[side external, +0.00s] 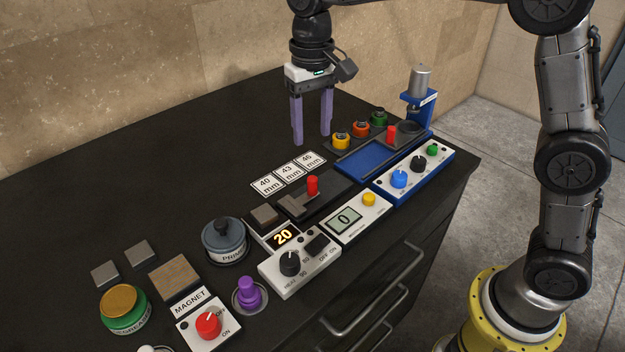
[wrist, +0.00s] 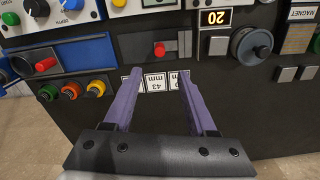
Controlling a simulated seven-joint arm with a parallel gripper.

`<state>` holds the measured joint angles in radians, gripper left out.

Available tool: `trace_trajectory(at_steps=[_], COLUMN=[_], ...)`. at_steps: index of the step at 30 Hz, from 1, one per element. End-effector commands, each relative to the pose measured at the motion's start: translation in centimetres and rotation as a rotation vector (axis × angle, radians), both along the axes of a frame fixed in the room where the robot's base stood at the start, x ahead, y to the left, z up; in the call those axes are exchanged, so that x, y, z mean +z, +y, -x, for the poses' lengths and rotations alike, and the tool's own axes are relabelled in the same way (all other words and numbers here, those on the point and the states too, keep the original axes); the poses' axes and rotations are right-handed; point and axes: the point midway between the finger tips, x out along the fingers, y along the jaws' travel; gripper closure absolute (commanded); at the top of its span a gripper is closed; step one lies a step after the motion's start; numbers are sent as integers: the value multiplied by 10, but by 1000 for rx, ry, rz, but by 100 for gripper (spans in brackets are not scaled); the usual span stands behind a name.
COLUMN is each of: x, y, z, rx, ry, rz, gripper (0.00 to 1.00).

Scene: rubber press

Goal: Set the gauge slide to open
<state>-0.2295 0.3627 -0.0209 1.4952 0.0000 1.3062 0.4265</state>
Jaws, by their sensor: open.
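The gauge (side external: 335,186) is a dark flat bed on the bench with grey jaw blocks at its left end and an upright red knob (side external: 312,185) on its slide. In the wrist view the red knob (wrist: 160,48) is ahead of my fingertips, near the middle of the gauge. How wide the gauge's jaws are apart is hard to tell. My gripper (side external: 312,138) has two purple fingers, open and empty, above the bench behind the gauge. It also shows in the wrist view (wrist: 161,76), pointing toward the gauge, not touching the knob.
Size cards (side external: 287,174) lie behind the gauge. A display box reading 0 (side external: 345,218) stands in front. A blue press (side external: 420,98), a second red knob (side external: 391,133) and coloured pots (side external: 360,129) are to the right. The bench at back left is clear.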

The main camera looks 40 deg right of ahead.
Motion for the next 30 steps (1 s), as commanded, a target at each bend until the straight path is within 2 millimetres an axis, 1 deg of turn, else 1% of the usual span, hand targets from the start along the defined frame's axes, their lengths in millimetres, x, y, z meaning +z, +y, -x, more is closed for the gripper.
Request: trace_trajectory(at_steps=[5, 12, 18, 21, 24, 30], x=[-24, -72, -107, -119, -128, -133], y=[0, -1, -1, -1, -1, 0], z=[2, 2, 2, 1, 1, 1], rx=[0, 0, 0, 0, 0, 0], ry=[4, 4, 2, 2, 1, -2], rz=[1, 1, 1, 1, 1, -1], gripper=[43, 43, 43, 43, 43, 43])
